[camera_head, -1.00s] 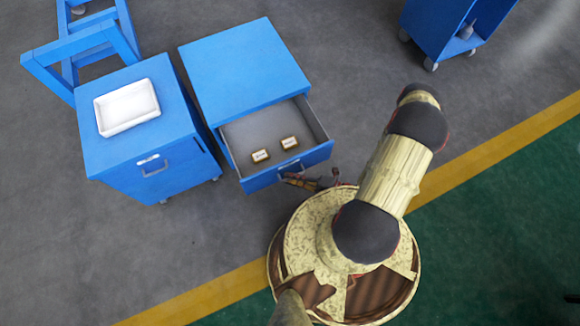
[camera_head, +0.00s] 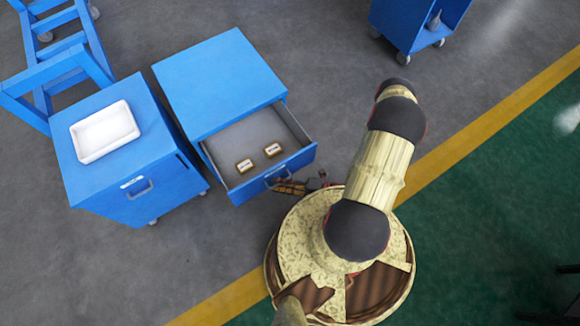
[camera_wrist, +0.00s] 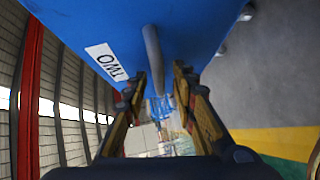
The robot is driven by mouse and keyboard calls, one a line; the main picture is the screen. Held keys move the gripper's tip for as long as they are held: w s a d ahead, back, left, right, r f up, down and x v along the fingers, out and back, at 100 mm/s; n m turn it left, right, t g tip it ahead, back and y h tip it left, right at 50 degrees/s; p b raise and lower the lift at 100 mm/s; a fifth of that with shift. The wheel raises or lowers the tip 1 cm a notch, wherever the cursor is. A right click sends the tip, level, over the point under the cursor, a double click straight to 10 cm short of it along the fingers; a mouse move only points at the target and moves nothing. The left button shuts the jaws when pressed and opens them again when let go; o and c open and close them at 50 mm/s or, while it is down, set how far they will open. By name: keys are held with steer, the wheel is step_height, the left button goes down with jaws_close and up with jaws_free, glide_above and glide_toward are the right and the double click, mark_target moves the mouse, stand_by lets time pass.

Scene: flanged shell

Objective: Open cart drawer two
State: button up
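The blue cart with the pulled-out drawer (camera_head: 222,80) stands left of my arm in the head view. Its drawer (camera_head: 243,135) is out, showing a grey inside with two small labelled boxes (camera_head: 244,166) (camera_head: 273,150). The drawer front's handle (camera_head: 279,178) has my gripper (camera_head: 291,187) at it. In the wrist view, the blue front bears an upside-down "TWO" label (camera_wrist: 106,61). The grey handle (camera_wrist: 152,55) lies between the fingers of my gripper (camera_wrist: 159,78). The fingers are apart, with a visible gap on the right of the handle; firm contact is not visible.
A second blue cart (camera_head: 120,171) with a closed front and a white tray (camera_head: 104,131) stands close on the left. A blue frame (camera_head: 60,70) is at upper left, another blue cart (camera_head: 418,22) at the top. Grey floor is free in front of the carts.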

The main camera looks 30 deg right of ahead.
steer(key=v, duration=1.1)
steer(key=shift+s+d, duration=0.25)
steer(key=shift+r, duration=0.1)
